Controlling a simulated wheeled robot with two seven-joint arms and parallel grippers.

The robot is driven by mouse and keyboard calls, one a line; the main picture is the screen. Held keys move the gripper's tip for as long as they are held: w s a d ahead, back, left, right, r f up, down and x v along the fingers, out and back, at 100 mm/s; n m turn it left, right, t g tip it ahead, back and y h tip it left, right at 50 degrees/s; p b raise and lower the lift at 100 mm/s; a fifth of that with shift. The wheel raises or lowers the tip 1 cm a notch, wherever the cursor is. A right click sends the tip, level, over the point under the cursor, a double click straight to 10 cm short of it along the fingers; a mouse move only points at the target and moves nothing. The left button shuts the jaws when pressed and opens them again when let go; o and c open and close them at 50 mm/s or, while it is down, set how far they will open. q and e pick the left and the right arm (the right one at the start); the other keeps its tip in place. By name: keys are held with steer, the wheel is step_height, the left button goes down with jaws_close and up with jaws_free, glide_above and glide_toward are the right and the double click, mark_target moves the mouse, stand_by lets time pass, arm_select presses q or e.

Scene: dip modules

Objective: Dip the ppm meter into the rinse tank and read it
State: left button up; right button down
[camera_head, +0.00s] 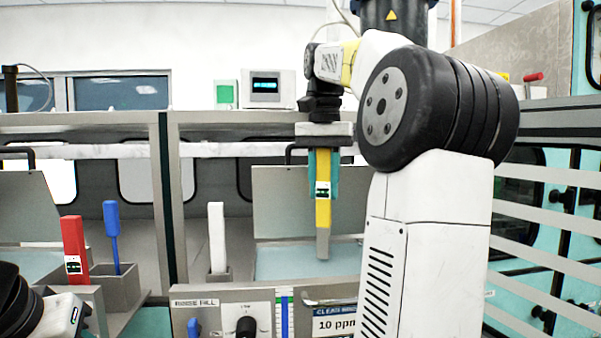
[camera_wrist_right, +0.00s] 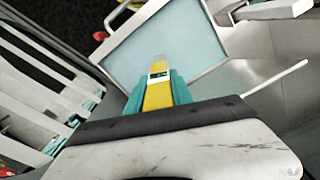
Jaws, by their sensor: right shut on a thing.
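The ppm meter is a yellow stick (camera_head: 322,205) with a small dark-and-white display and a grey tip. My right gripper (camera_head: 322,170), with teal fingers, is shut on it and holds it upright, tip down. The tip is over the pale blue rinse tank (camera_head: 275,265); I cannot tell whether it touches the liquid. The display is too small to read. In the right wrist view, the meter (camera_wrist_right: 158,92) points away between the teal fingers toward the tank's pale surface (camera_wrist_right: 185,35). My left gripper is not in view.
A panel marked "RINSE FILL" (camera_head: 195,303) with a black knob fronts the tank, beside a "10 ppm" sign (camera_head: 335,325). A red stick (camera_head: 74,245), a blue one (camera_head: 112,235) and a white one (camera_head: 216,238) stand in holders to the left. A raised lid (camera_head: 275,200) stands behind the tank.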

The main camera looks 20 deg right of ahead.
steer(key=shift+f, duration=4.85)
step_height(320, 180, up, 14)
steer(key=shift+r, duration=0.25)
stand_by(0.7)
